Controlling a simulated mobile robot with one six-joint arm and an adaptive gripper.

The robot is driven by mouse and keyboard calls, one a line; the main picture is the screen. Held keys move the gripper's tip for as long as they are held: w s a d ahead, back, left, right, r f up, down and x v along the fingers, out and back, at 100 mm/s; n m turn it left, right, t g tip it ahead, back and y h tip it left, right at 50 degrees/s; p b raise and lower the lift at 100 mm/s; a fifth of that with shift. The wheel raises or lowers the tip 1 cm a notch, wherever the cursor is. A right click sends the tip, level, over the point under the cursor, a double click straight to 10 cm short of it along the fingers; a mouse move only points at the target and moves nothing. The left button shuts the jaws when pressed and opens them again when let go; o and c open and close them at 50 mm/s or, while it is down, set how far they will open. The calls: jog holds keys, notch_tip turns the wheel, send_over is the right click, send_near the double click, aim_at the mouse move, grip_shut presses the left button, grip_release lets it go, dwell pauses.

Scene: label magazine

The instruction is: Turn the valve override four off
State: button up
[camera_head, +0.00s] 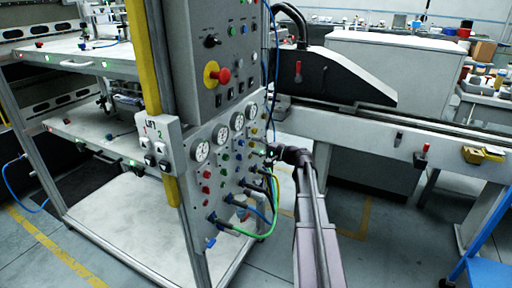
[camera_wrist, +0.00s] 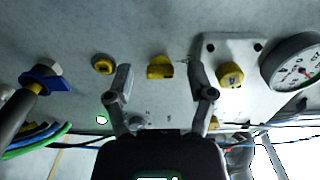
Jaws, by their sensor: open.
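A grey control panel (camera_head: 228,165) carries gauges, coloured buttons and small knobs. In the wrist view, a yellow knob (camera_wrist: 160,67) sits between the fingertips of my gripper (camera_wrist: 160,73), which is open. I cannot tell whether either finger touches it. A second yellow knob (camera_wrist: 103,64) is just left of the left finger. A third yellow knob (camera_wrist: 230,75), on a raised plate, is right of the right finger. No label is readable, so I cannot tell which is valve override four. In the head view, my gripper (camera_head: 270,150) is at the panel's right side, its fingers hard to make out.
A gauge (camera_wrist: 292,66) is right of the plate in the wrist view. A blue-collared connector (camera_wrist: 45,75) with a thick cable is at left. Green and blue hoses (camera_head: 273,205) hang below my gripper. A red-and-yellow stop button (camera_head: 217,75) is above the gauges.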

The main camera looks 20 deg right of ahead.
jog(key=shift+s+d, duration=0.1)
jog(key=v, duration=1.1)
jog(key=shift+s+d, duration=0.25)
jog(key=shift+s, duration=0.05)
jog(key=shift+s, duration=0.1)
dwell(0.3)
